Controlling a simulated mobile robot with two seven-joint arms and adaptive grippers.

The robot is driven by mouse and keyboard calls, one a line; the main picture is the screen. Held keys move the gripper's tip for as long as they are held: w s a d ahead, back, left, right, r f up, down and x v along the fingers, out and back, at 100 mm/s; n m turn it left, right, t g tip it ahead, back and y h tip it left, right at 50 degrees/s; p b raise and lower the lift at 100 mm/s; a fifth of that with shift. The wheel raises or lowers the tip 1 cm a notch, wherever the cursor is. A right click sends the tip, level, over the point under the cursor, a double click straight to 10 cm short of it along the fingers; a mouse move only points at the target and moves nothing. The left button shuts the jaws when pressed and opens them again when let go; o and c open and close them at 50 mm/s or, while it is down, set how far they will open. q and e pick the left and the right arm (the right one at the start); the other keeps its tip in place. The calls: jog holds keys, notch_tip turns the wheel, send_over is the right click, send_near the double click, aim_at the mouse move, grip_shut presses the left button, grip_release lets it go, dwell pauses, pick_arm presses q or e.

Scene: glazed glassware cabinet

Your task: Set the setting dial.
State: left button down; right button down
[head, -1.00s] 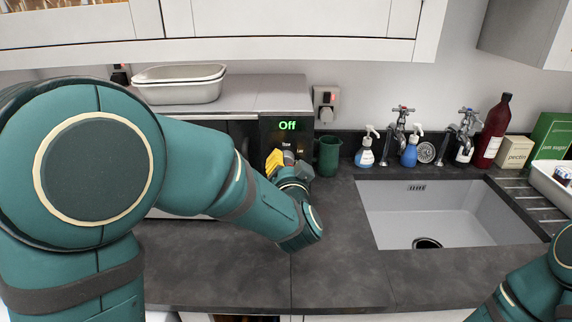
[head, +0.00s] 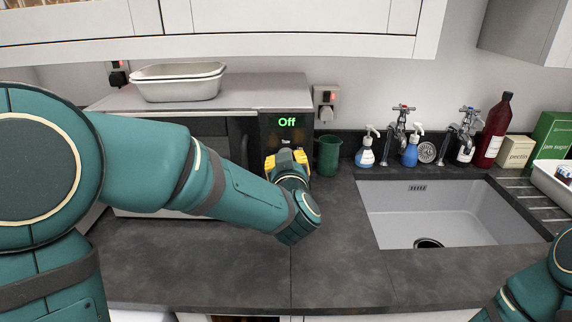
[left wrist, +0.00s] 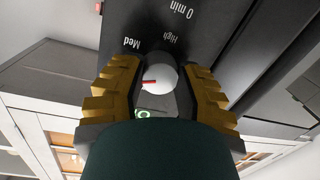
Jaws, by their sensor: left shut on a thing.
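The setting dial (left wrist: 163,76) is a round white knob with a red pointer mark, on the dark control panel (left wrist: 215,22). In the left wrist view the mark points left, below the word "Med"; "High" is printed above the knob. My left gripper (left wrist: 161,80), with yellow fingers, is shut on the dial, one finger on each side. In the head view my left gripper (head: 287,156) is at the panel and hides the dial. The display (head: 294,122) above it reads "Off" in green. My right gripper is out of view; only part of that arm shows at lower right.
White dishes (head: 178,88) sit on top of the microwave (head: 232,93). The sink (head: 445,212) is further right, with soap bottles behind it. The front worktop is clear.

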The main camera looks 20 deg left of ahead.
pick_arm(q)
jog(key=n+h, duration=0.1)
jog(key=n, duration=0.5)
jog(key=n+h, duration=0.1)
jog(key=n, duration=0.5)
jog(key=shift+r+n, duration=0.15)
jog(key=shift+n, duration=0.15)
jog(key=shift+t, duration=0.3)
jog(key=c, duration=0.5)
grip_release()
jog(key=shift+w+d, duration=0.1)
jog(key=shift+c, duration=0.2)
jog(key=v, duration=1.2)
